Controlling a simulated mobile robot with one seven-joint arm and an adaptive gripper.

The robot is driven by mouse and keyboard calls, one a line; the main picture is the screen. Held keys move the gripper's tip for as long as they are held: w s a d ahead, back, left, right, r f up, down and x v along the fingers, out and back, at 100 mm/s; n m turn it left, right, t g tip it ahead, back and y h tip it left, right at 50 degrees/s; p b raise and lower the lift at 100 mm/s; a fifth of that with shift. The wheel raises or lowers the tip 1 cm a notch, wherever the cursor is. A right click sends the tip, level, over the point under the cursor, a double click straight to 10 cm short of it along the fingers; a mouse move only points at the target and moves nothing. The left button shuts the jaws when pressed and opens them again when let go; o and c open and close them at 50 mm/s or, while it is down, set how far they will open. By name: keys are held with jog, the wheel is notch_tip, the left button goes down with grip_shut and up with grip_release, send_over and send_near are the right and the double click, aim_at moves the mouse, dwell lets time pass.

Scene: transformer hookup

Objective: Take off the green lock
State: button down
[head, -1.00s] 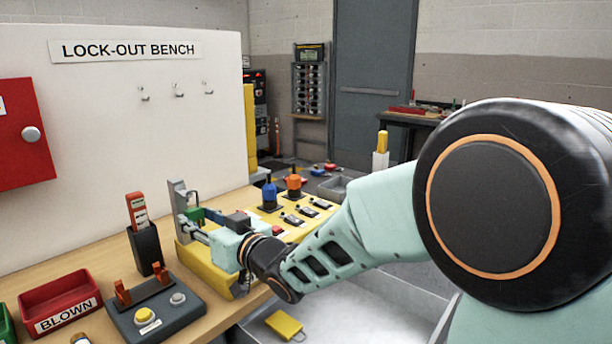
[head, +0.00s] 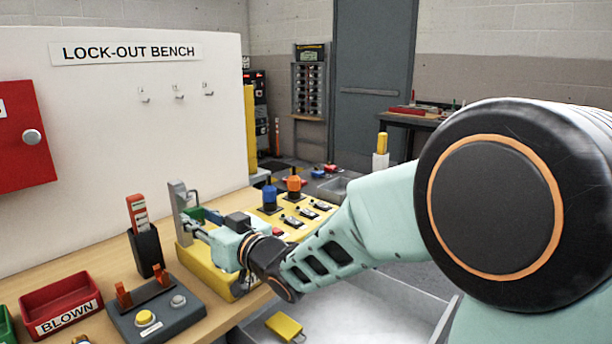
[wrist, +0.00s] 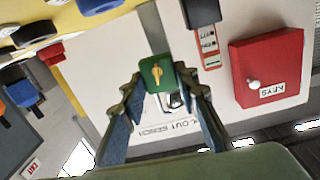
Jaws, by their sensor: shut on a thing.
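My gripper (wrist: 158,82) is shut on the green lock (wrist: 157,72), whose body sits between the two fingertips in the wrist view. A yellow key-shaped mark shows on the lock's face. A metal loop (wrist: 173,101) shows just below the lock there; I cannot tell whether it still passes through anything. In the head view my gripper (head: 208,230) is over the left end of the yellow panel (head: 205,262), beside an upright grey metal plate (head: 180,207). A bit of green (head: 213,215) shows at the fingers, mostly hidden by the gripper.
A black holder (head: 147,250) with a red tag stands left of my gripper. Blue (head: 269,194) and orange (head: 294,184) knobs stand on the panel behind it. Three empty hooks (head: 178,95) are on the white board. A red BLOWN tray (head: 62,300) is at front left.

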jog(key=shift+r+p, duration=0.8)
jog(key=shift+r, duration=0.3)
jog(key=shift+w+d, duration=0.1)
jog(key=shift+w+d+f+p, duration=0.15)
jog(key=shift+w+d+p, duration=0.45)
jog(key=shift+w+d, duration=0.75)
jog(key=v, duration=0.5)
jog(key=shift+p, duration=0.4)
